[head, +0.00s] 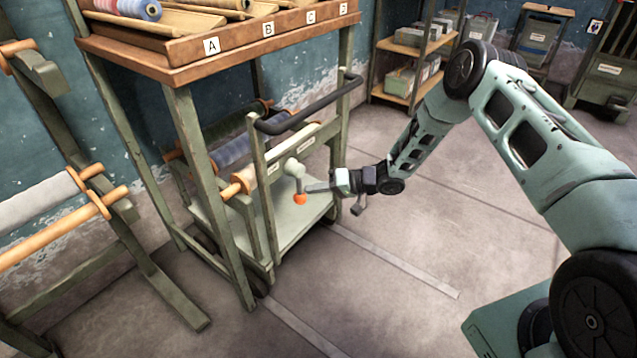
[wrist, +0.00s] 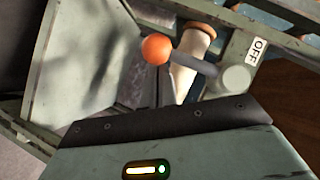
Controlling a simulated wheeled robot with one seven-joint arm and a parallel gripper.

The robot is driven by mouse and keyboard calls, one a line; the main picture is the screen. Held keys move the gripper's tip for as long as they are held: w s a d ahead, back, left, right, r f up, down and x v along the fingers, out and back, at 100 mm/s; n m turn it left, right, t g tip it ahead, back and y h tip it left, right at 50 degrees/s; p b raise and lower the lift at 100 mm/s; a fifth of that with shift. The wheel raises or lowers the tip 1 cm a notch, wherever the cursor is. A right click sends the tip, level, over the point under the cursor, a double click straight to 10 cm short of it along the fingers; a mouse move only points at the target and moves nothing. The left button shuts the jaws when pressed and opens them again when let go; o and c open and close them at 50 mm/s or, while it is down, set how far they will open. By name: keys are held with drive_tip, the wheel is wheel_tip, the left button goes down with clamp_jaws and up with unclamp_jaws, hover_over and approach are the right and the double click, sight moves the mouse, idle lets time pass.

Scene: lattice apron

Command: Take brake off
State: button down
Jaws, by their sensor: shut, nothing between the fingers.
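The brake lever is on the side frame of a green cart (head: 262,215). Its grey pivot (head: 293,166) shows in the head view, with an orange ball knob (head: 300,198) hanging below it. In the wrist view the orange knob (wrist: 157,50) is left of the round pivot (wrist: 235,78), on a dark rod. An OFF label (wrist: 257,51) is above and right of the pivot, on the side away from the knob. My gripper (head: 308,189) is shut and empty, its tips close to the knob on its right. I cannot tell whether they touch.
A wooden tray (head: 180,70) with lettered slots tops the cart, and a dark push handle (head: 300,112) juts out above the lever. A roll rack (head: 75,195) stands left. Shelves (head: 415,50) stand at the back. The floor right of the cart is clear.

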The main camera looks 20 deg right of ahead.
sight(302, 198)
drive_tip(key=shift+s+a+f+m+y+b, duration=0.25)
drive_tip(key=shift+s+a+m+y+b, duration=0.25)
drive_tip(key=shift+a+m+y, duration=0.25)
drive_tip(key=shift+s+a+f+m+y+b, duration=0.25)
drive_tip(key=shift+s+a+m+y+b, duration=0.2)
drive_tip(key=shift+a+m+y, duration=0.3)
drive_tip(key=shift+s, duration=0.1)
drive_tip(key=shift+d+r, duration=0.1)
